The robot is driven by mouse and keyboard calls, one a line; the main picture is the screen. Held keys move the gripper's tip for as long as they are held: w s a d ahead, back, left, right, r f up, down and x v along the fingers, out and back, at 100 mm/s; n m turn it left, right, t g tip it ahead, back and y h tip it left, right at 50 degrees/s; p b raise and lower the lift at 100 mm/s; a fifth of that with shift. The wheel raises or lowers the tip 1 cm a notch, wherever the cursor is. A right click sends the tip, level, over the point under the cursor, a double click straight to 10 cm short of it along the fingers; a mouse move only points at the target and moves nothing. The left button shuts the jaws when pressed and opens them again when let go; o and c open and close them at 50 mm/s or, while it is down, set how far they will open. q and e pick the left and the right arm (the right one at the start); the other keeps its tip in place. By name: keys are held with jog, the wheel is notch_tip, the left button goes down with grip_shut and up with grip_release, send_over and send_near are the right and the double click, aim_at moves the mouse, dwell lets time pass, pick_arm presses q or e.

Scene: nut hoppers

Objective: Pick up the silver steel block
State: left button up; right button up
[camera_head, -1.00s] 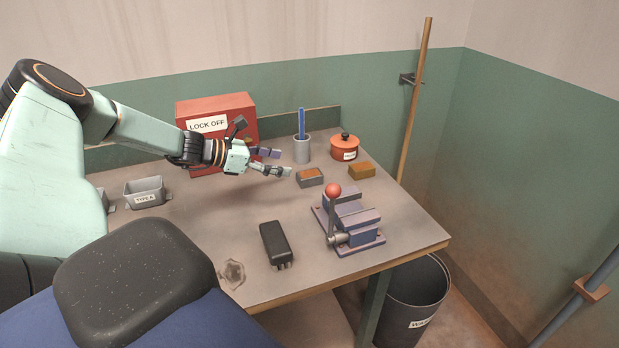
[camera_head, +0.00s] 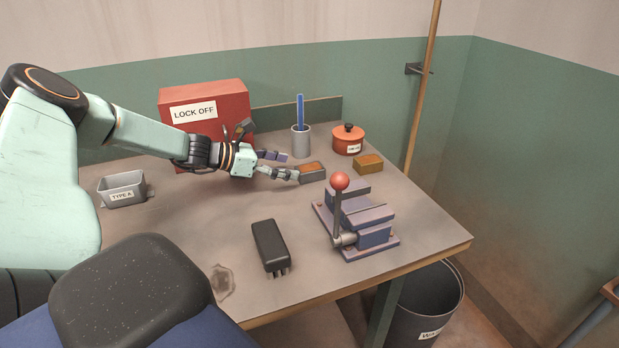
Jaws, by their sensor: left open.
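The silver steel block (camera_head: 312,175) appears to be the small grey-sided block with an orange-brown top, lying on the workbench left of the brown block. My left gripper (camera_head: 291,167) reaches in from the left, low over the bench, with its fingers pointing right at the block. It is open, its fingers spread apart, with nothing seen between them. The lower fingertip is at the block's left edge in the picture; I cannot tell whether it touches. My right gripper is not in view.
A brown block (camera_head: 368,166), a red lidded pot (camera_head: 348,143) and a grey cup (camera_head: 300,143) stand close by. A vise (camera_head: 372,216) with a red-knobbed lever is in front. The red LOCK OFF box (camera_head: 206,105) stands behind my arm.

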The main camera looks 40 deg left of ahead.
aim_at(302, 169)
pick_arm(q)
jog(key=shift+w+d+f+b, duration=0.15)
jog(key=shift+w+d+b, duration=0.05)
jog(key=shift+d+b, duration=0.35)
jog(key=b+x, duration=0.2)
jog(key=x, duration=0.1)
jog(key=shift+w+d+f+b, duration=0.15)
jog(key=shift+f+b, duration=0.15)
jog(key=shift+b, duration=0.1)
jog(key=shift+w+d, duration=0.15)
jog(key=shift+w, duration=0.15)
jog(key=shift+s+d+r, duration=0.1)
jog(key=shift+s+r, duration=0.05)
jog(key=shift+r, duration=0.05)
jog(key=shift+w+f, duration=0.15)
jog(key=shift+w, duration=0.05)
jog(key=c, duration=0.5)
jog(key=shift+s, duration=0.15)
jog(key=c, duration=0.4)
grip_shut()
